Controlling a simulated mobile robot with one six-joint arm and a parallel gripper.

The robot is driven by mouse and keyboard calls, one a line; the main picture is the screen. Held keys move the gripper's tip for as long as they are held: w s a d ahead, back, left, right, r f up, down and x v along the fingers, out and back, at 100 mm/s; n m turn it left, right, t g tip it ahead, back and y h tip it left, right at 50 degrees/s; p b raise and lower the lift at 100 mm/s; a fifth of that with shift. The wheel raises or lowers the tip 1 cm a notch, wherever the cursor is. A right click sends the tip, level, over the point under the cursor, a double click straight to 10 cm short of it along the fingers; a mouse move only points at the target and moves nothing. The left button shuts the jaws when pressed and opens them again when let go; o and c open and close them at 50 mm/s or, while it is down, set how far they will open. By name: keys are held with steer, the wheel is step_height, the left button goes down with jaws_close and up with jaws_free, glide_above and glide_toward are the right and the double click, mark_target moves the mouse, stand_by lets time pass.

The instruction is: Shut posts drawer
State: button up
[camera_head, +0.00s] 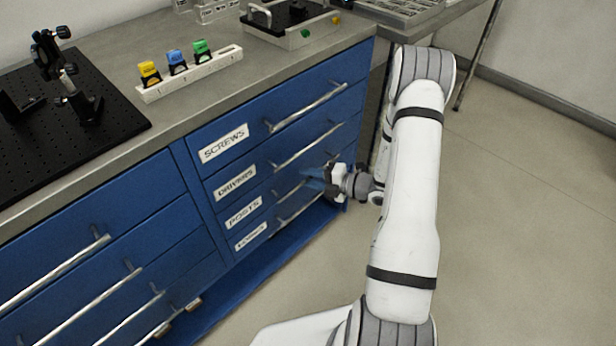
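The posts drawer (243,212) is the third one down in the right-hand stack of the blue cabinet, with a white POSTS label at its left. Its front looks about level with the drawers above and below; a small gap cannot be ruled out. Its bar handle (288,190) runs right toward my gripper. My gripper (318,179) is in front of the right part of the lower drawers and hides part of their fronts. I cannot tell whether its fingers touch the drawer or how far apart they are.
The screws drawer (250,138) and drivers drawer (255,178) above look shut. Handles stick out from another drawer stack (90,215) at left. The grey bench top (190,115) carries a rack of coloured pieces (190,75) and a black breadboard (110,125). Floor (520,220) at right is clear.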

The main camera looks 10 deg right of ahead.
steer(key=f+v, duration=0.1)
steer(key=v, duration=0.5)
steer(key=shift+s+d+r+p, duration=0.2)
steer(key=shift+s+r+p, duration=0.05)
steer(key=shift+r+p, duration=0.2)
steer(key=s+a+r+n+g+h+p, duration=0.2)
steer(key=s+a+r+n+g+p, duration=0.25)
steer(key=r+n, duration=0.65)
steer(key=s+a+r+n+g+h+p, duration=0.1)
steer(key=s+a+r+n+g+p, duration=0.2)
steer(key=s+a+r+n+g, duration=0.55)
steer(key=s+d+r+n+t+h+p, duration=0.2)
steer(key=r+n+h, duration=0.1)
steer(key=r+n, duration=0.4)
steer(key=s+d+r+n+t+h+p, duration=0.2)
steer(key=s+r+n+h+p, duration=0.1)
steer(key=r+n, duration=0.4)
steer(key=s+d+r+n+t+h+p, duration=0.2)
steer(key=r+n+h+p, duration=0.1)
steer(key=r+n, duration=0.4)
steer(key=n+h, duration=0.1)
steer(key=n, duration=0.2)
steer(key=shift+s+d, duration=0.2)
steer(key=shift+r+n, duration=0.1)
steer(key=shift+n, duration=0.15)
